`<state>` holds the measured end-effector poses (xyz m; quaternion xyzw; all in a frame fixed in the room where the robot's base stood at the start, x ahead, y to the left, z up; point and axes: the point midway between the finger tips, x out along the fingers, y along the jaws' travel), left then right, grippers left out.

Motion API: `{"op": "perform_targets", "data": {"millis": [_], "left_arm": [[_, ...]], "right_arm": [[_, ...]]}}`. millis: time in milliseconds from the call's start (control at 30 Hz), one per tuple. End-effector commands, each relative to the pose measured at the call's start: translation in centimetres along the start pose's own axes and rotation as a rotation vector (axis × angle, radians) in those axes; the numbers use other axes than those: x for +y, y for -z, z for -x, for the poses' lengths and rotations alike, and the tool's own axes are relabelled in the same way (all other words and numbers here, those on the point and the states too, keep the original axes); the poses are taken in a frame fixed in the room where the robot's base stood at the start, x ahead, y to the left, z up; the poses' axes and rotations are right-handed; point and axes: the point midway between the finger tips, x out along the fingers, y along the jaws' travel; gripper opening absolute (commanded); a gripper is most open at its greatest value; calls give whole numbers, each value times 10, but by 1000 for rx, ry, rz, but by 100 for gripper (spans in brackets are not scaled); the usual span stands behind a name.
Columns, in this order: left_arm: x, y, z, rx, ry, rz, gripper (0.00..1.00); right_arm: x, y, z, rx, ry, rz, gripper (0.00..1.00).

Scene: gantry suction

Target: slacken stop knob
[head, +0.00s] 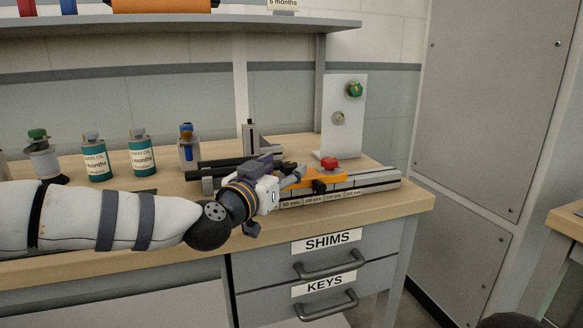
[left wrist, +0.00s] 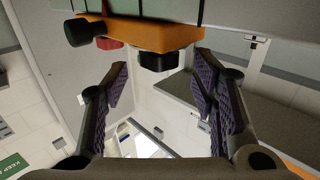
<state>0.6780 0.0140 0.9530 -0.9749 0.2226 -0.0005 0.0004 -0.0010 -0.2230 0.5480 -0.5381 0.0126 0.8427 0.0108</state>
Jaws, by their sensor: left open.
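An orange stop block (head: 325,178) sits on a grey rail (head: 375,181) marked in millimetres, with a red knob (head: 329,164) on top. A black knob (head: 319,187) sticks out of its front side. My left gripper (head: 290,181) is at the block's left end, fingers apart and empty. In the left wrist view the orange block (left wrist: 140,34) crosses the top. One black knob (left wrist: 157,61) shows just beyond and between the open fingertips (left wrist: 160,78), apart from both; another black knob (left wrist: 83,32) is up and left. Which is the stop knob I cannot tell. My right gripper is out of view.
Behind the rail stands a white panel (head: 344,135) with a green button (head: 354,90). Several bottles, including a teal one (head: 142,158), stand left behind my arm. Drawers labelled SHIMS (head: 327,240) and KEYS (head: 324,284) are below the bench edge. A shelf (head: 200,29) hangs above.

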Motion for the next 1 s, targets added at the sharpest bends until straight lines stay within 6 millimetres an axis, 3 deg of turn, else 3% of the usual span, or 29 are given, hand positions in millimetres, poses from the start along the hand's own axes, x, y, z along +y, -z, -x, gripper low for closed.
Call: {"op": "perform_targets", "data": {"millis": [200,500,733,1000], "left_arm": [[0,-1,-30,-1,0,1,53],[0,0,-33,-1,-1,1,53],[0,0,-33,-1,-1,1,4],[1,2,-33,1,17,0,4]], "right_arm": [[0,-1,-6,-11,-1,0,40],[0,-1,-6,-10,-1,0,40],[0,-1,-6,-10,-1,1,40],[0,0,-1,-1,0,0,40]]}}
